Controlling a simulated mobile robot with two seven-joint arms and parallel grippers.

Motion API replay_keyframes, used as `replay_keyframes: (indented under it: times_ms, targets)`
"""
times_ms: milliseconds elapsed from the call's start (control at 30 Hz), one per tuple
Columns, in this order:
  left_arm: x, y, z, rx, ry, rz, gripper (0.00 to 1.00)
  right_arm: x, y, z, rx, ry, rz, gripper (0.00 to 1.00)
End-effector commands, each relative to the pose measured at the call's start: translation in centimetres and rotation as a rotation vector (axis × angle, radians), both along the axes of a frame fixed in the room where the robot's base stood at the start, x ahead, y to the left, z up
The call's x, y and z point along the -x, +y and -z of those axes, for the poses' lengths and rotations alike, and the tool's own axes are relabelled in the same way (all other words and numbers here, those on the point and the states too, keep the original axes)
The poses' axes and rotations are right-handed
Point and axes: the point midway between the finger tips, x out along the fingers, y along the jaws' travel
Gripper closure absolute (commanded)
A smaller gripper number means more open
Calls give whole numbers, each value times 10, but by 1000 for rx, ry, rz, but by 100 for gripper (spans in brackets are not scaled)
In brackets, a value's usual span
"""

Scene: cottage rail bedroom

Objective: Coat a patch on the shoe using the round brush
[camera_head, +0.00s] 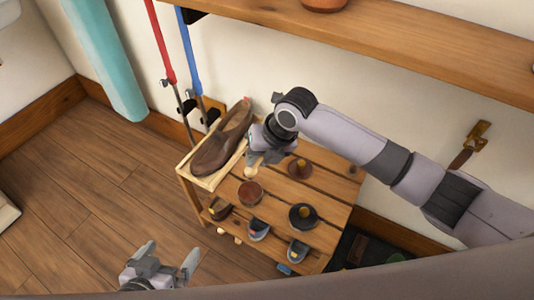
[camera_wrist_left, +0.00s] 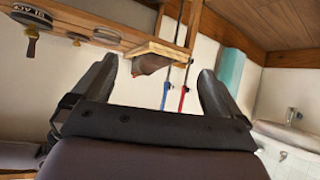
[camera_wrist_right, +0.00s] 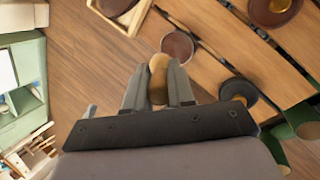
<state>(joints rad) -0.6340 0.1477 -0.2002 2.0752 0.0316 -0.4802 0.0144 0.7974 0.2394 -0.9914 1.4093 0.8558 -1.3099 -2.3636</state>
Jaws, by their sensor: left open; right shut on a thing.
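The brown shoe (camera_head: 224,142) lies in a pale wooden tray (camera_head: 205,183) at the left of the slatted bench. My right gripper (camera_head: 262,160) is just right of the shoe, shut on a pale wooden piece (camera_wrist_right: 157,80) that looks like the round brush's handle. Its bristles cannot be made out. A round tin with brown contents (camera_head: 250,193) sits on the bench in front of the gripper; it also shows in the right wrist view (camera_wrist_right: 178,46). My left gripper (camera_head: 165,268) is open and empty over the floor, left of and nearer than the bench.
A brown disc with a knob (camera_head: 299,168) and a dark round piece (camera_head: 303,217) stand on the bench's right part. Several small items, one a dark half-round piece (camera_head: 258,230), are on a lower level. A wall shelf (camera_head: 400,45) runs above. Red (camera_head: 161,45) and blue (camera_head: 188,55) poles stand behind the shoe.

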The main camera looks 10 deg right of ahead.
Motion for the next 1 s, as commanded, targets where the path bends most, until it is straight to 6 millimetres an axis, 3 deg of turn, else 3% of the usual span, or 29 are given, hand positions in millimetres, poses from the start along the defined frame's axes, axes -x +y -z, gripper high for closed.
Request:
replay_keyframes:
  times_ms: [167,267,500,1000]
  targets:
    - [-3,-6,9,-4,-19,19,0,0,0,21,0,1,0,100]
    - [-16,-21,-10,8,-86,57,0,0,0,33,1,1,0,100]
    - [-22,-35,-15,28,-127,86,0,0,0,53,1,1,0,100]
    - [-23,-40,-20,42,-138,97,0,0,-1,58,1,1,0,100]
